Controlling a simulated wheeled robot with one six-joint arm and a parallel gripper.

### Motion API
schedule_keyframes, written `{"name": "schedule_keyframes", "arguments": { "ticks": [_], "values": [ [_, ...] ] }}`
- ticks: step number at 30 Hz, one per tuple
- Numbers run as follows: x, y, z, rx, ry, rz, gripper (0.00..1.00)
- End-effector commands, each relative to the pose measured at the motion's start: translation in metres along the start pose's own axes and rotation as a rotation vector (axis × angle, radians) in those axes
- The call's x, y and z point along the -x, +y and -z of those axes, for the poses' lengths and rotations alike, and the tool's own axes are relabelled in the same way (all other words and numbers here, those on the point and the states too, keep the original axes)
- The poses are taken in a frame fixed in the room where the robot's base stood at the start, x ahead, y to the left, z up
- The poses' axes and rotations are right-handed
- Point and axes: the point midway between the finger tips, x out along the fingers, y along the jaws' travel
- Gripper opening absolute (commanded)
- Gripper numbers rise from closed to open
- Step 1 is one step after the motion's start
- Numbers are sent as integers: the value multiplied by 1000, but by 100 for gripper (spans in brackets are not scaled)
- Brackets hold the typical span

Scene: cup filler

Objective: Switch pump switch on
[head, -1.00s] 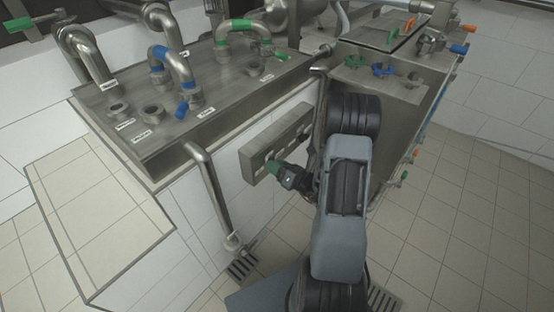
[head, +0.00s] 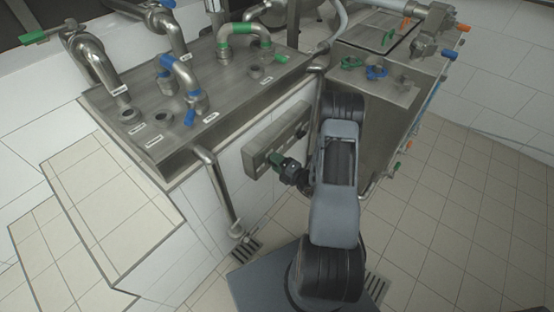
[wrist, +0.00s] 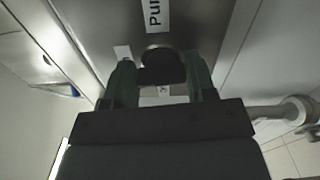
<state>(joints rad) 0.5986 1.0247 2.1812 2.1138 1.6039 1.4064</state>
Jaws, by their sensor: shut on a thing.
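A grey metal switch box (head: 294,136) is mounted on the white tiled side wall below the steel worktop. My gripper (head: 275,158) has green fingertips and is at the left part of the box's front. In the wrist view, the two green fingers (wrist: 161,84) stand on either side of a dark switch knob (wrist: 162,66) and are shut on it. The knob's on or off position is hard to tell. My gripper hides the switch in the head view.
A bent steel pipe (head: 217,190) runs down the wall left of the box to a floor drain (head: 246,250). The steel worktop (head: 118,108) carries pipes and blue and green valve handles. A steel tank with valves stands behind my arm; tiled floor is clear at right.

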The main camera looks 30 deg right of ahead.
Motion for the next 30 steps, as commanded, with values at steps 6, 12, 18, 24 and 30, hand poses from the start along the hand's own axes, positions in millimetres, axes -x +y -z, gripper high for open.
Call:
{"name": "schedule_keyframes", "arguments": {
  "ticks": [6, 12, 18, 24, 30],
  "values": [
    [0, 0, 0, -83, 0, 0, 27],
    [0, 0, 0, -119, 0, 0, 27],
    [0, -1, 0, -128, 0, 0, 27],
    [0, -1, 0, -128, 0, 0, 27],
    [0, -1, 0, -127, 0, 0, 64]
  ]
}}
